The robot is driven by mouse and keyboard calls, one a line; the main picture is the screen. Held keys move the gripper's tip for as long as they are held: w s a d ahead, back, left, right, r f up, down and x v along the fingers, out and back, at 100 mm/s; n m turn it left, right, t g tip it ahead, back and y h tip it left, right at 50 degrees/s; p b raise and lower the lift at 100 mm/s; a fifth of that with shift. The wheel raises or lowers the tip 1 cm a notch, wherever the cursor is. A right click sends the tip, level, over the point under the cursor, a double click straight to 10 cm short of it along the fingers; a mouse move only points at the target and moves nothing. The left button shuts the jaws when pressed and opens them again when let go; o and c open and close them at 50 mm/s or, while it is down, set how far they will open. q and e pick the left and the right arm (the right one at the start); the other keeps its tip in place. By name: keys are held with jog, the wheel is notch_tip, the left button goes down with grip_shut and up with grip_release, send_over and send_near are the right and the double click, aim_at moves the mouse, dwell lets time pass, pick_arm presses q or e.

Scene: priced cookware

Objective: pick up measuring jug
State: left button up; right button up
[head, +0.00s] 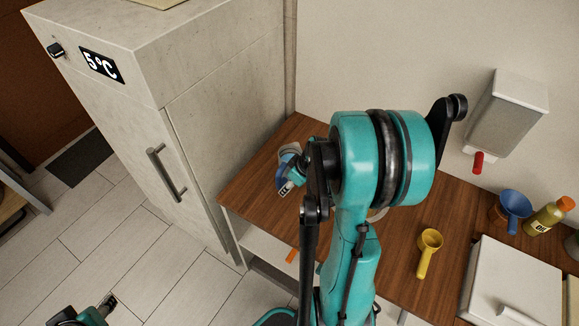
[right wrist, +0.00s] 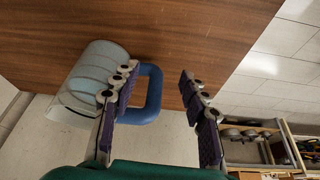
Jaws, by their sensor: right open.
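The measuring jug (right wrist: 92,75) is clear with a blue handle (right wrist: 153,95). In the right wrist view it lies to the left, on the wooden counter near its edge. In the head view the jug (head: 288,151) is at the counter's left end, partly covered by my right gripper. My right gripper (right wrist: 157,72) is open, with the handle's outer part between its fingers. The left finger overlaps the gap between jug body and handle; contact cannot be told. My left gripper (head: 85,314) shows only partly at the bottom left of the head view, far from the jug.
The wooden counter (head: 395,250) also holds a yellow scoop (head: 428,250), a blue funnel (head: 514,203), an oil bottle (head: 548,215) and a white appliance (head: 512,282). A tall fridge (head: 215,110) stands beside the counter's left end. My right arm hides the counter's middle.

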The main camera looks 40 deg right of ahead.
aim_at(281, 179)
jog(key=shift+w+a, duration=0.15)
jog(key=shift+w, duration=0.4)
jog(key=w, duration=0.2)
jog(key=shift+w+a+b, duration=0.25)
jog(key=shift+w+b, duration=0.1)
jog(key=shift+b, duration=0.05)
jog(key=b+x, duration=0.1)
jog(key=x, duration=0.2)
jog(key=shift+d, duration=0.1)
grip_shut()
